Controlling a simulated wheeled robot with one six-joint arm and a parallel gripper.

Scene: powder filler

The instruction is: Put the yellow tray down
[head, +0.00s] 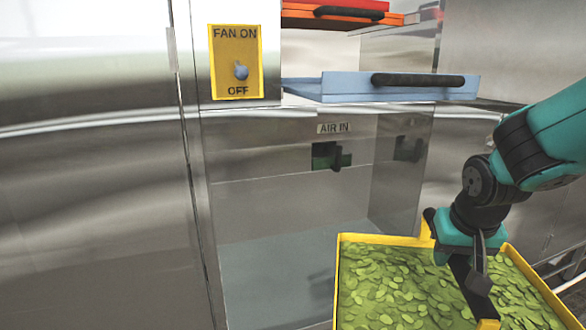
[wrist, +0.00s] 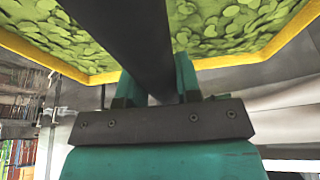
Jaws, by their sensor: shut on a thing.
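The yellow tray (head: 387,239) is at the lower right of the head view, full of green leaf-like pieces (head: 395,290). Its bottom edge is cut off by the picture. My gripper (head: 474,270) is shut on the tray's black handle bar (head: 462,275). In the wrist view the black bar (wrist: 130,35) runs between the fingers of my gripper (wrist: 150,92), and the tray's yellow rim (wrist: 60,66) shows beyond. What lies under the tray is hidden.
A steel cabinet (head: 290,200) stands left of and behind the tray. A blue tray (head: 350,88) and orange-red trays (head: 335,14) stick out above. A fan switch plate (head: 222,72) and an air-in knob (head: 337,158) are on the cabinet. A recess (head: 270,265) is open at lower centre.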

